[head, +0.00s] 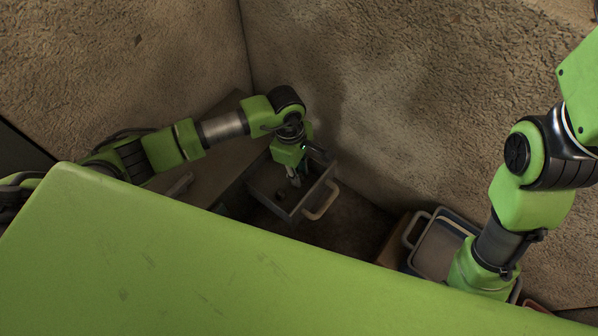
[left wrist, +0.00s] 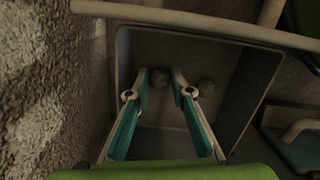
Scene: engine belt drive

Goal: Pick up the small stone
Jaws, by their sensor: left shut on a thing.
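My left gripper (head: 293,181) reaches down into a grey bin (head: 312,192) in the head view. The view is dark, and I cannot tell whether the held stone is clear of the bin's bottom.
The bin has a pale handle (head: 322,201) on its near right side. Another container with a handle (head: 435,243) stands to the right, partly behind my right arm. A rough wall rises close behind the bin. My green body covers the lower part of the head view.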

